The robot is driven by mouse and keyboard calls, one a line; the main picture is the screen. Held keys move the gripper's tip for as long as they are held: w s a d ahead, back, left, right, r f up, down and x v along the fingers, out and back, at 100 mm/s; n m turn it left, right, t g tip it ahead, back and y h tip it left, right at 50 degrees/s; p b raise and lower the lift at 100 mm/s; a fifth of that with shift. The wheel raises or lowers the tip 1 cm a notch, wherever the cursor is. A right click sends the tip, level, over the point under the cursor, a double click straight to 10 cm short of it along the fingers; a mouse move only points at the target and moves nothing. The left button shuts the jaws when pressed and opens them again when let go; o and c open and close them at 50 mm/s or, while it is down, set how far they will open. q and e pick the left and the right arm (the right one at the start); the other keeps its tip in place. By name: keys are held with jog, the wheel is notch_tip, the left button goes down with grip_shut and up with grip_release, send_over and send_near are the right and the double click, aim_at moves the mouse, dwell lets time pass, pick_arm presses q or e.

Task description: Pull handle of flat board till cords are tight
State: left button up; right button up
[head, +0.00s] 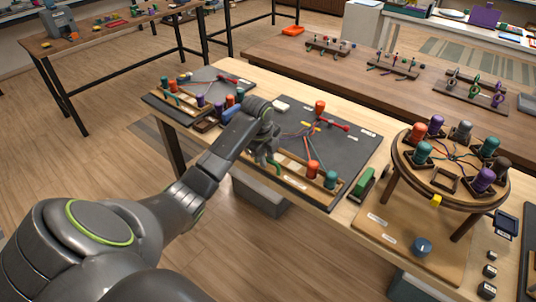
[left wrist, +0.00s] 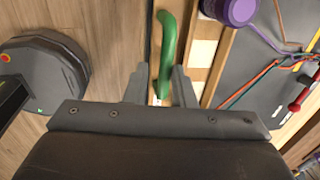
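The flat board (head: 345,150) is a dark grey panel on the table with a wooden rail along its front edge. Coloured cords (head: 300,130) meet near its middle, by a red-handled tool (head: 335,125). A green handle (left wrist: 168,50) sits by the board's front edge in the left wrist view. My left gripper (head: 268,163) is over that edge, with its fingers apart. In the left wrist view the fingers (left wrist: 162,85) stand on both sides of the green handle's near end, with small gaps showing. My right gripper is not in view.
A second dark board (head: 190,85) with spools lies to the left. A round braiding stand (head: 440,165) with several spools stands on the right. A green block (head: 363,182) lies between the board and the stand. Floor is open in front of the table.

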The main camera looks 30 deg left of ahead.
pick_arm(q)
jog(key=shift+o, duration=0.9)
jog(key=shift+s, duration=0.1)
jog(key=shift+r, duration=0.1)
jog(key=shift+r, duration=0.15)
jog(key=s+r+p, duration=0.3)
jog(key=r+p, duration=0.5)
jog(key=r, duration=0.8)
jog(key=shift+s+a+r, duration=0.15)
jog(key=shift+a+r, duration=0.05)
jog(key=shift+r, duration=0.2)
